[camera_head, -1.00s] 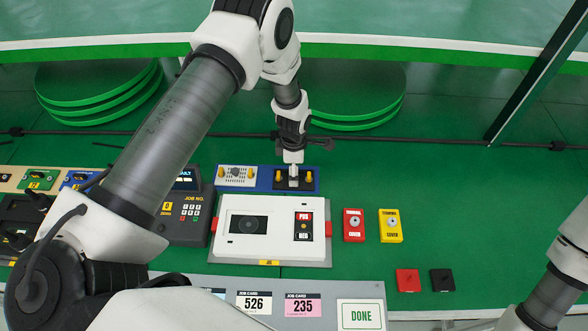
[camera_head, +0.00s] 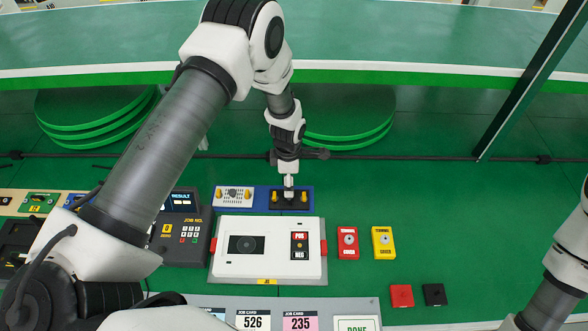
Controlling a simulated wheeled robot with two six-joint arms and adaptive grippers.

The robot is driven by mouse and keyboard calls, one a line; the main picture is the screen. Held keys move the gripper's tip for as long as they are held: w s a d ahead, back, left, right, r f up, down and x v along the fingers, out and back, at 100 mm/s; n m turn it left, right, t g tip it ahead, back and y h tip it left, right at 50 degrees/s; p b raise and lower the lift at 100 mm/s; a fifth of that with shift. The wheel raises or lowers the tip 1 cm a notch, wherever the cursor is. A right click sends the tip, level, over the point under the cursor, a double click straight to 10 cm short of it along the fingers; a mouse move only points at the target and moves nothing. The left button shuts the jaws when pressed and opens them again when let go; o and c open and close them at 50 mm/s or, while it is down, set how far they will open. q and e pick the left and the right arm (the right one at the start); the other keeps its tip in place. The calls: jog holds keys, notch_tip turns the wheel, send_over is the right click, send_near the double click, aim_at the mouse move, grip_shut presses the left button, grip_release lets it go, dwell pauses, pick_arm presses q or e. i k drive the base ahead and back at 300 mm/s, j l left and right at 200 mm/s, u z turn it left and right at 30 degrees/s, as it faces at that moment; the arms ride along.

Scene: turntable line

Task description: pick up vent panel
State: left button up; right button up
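A white panel with a dotted grille (camera_head: 233,195), which looks like the vent panel, lies in the left part of a blue tray (camera_head: 262,207) and has a yellow piece at each end. My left gripper (camera_head: 289,194) points down over the tray's right, dark slot (camera_head: 291,205), to the right of the grille panel and apart from it. Yellow pieces show on both sides of its fingers. The fingers are small and close together, so their opening and anything between them cannot be made out. My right arm shows at the lower right; its gripper is out of view.
A white device (camera_head: 268,269) with red side tabs lies just in front of the tray. A dark keypad box (camera_head: 184,240) stands to the left. Red (camera_head: 347,243) and yellow (camera_head: 383,243) boxes lie to the right.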

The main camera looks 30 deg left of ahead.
aim_at(233, 196)
jog(key=k, duration=1)
